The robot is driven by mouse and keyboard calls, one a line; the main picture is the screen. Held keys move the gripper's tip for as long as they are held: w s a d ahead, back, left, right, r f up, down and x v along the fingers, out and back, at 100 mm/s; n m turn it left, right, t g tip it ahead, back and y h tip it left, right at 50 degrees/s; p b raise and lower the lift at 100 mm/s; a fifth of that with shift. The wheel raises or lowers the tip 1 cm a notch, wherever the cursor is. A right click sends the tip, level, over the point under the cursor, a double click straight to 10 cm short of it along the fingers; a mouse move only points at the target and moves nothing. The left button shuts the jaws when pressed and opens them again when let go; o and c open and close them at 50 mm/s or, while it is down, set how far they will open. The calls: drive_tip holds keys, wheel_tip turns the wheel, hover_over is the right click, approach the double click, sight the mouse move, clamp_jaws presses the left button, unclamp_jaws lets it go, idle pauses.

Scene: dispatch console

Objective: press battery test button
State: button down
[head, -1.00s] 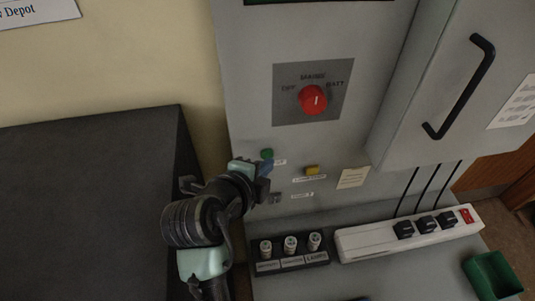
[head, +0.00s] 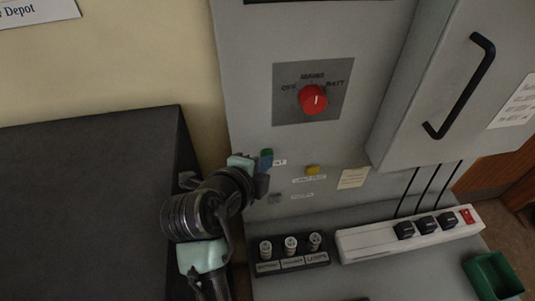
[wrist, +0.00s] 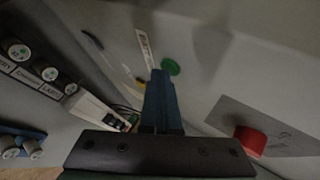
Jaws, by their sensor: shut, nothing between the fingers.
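Three small buttons sit on the grey console front: a green button (head: 267,153), a yellow button (head: 312,170) and a grey button (head: 275,198). Their labels are too small to read surely. My gripper (head: 265,164) is shut and empty, with its blue fingertips just below the green button and partly overlapping it in the head view. In the wrist view the shut fingers (wrist: 158,76) point at the panel, and the green button (wrist: 172,67) shows right beside their tips. I cannot tell whether they touch.
A red rotary knob (head: 313,99) is above the buttons. A fuse block (head: 291,262) and a white power strip (head: 410,234) lie on the ledge below. A cabinet door with a black handle (head: 462,88) juts out at right. A dark box (head: 90,210) stands left.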

drive_tip(key=shift+s, duration=0.1)
drive_tip(key=shift+s+d, duration=0.15)
drive_tip(key=shift+s, duration=0.55)
drive_tip(key=s, duration=0.2)
drive_tip(key=s+d, duration=0.1)
drive_tip(key=s, duration=0.2)
drive_tip(key=shift+w+r, duration=0.1)
idle(6.2)
